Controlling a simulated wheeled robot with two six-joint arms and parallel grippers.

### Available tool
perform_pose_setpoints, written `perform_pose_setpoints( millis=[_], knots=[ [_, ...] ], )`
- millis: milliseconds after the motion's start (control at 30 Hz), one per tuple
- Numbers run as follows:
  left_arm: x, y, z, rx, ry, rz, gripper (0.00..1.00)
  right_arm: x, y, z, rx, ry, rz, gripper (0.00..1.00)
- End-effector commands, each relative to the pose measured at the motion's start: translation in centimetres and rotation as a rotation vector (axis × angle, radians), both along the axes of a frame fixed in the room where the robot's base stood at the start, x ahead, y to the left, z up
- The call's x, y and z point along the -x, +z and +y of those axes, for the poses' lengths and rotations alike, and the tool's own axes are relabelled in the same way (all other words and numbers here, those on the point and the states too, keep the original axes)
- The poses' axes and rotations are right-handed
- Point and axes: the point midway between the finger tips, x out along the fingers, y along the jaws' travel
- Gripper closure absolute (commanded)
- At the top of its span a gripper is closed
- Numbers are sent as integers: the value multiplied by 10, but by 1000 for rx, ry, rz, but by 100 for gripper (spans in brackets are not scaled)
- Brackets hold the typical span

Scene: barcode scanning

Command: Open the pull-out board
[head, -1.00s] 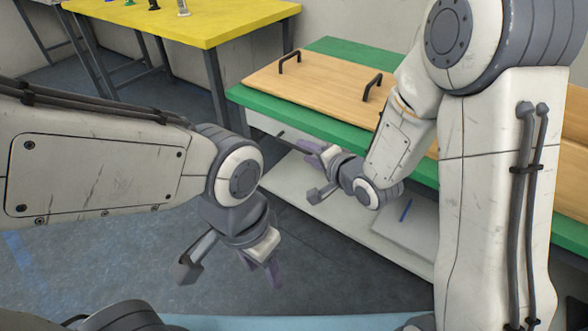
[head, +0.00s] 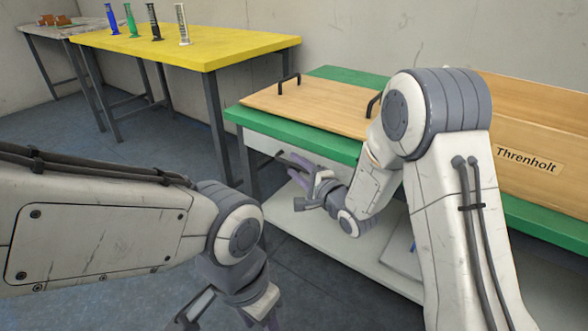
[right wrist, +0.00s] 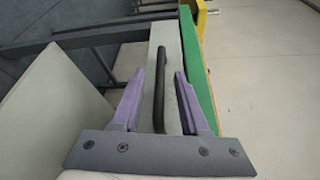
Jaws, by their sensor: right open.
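The pull-out board is a pale grey-white panel (right wrist: 170,55) under the green top of the bench, with a black bar handle (right wrist: 159,90) on its front. In the head view its front (head: 257,138) shows just below the green edge. My right gripper (right wrist: 159,78) is open, with its purple fingers on either side of the handle and gaps between them and it. In the head view the right gripper (head: 297,168) is in front of the board, below the bench edge. My left gripper (head: 270,318) hangs low, partly cut off by the frame edge; its jaw opening is unclear.
A white lower shelf (head: 300,225) lies beneath.

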Motion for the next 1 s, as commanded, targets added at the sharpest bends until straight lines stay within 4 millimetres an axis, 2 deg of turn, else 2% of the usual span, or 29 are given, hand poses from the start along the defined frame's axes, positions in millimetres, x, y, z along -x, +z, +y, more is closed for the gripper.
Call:
perform_pose_setpoints(
  millis=[200, 433, 467, 500, 567, 1000],
  knots=[
    [0, -4, 0, 0, 0, 0, 50, -12, -2, 8, 0, 1, 1, 55],
    [0, -4, 0, 0, 0, 0, 50, -12, -1, 8, 1, 0, 1, 55],
    [0, -4, 0, 0, 0, 0, 50, -12, -1, 8, 1, 0, 1, 63],
    [0, -4, 0, 0, 0, 0, 50, -12, -1, 8, 1, 0, 1, 78],
    [0, -4, 0, 0, 0, 0, 50, -12, -1, 8, 1, 0, 1, 100],
    [0, -4, 0, 0, 0, 0, 50, -12, -1, 7, 1, 0, 1, 100]
  ],
)
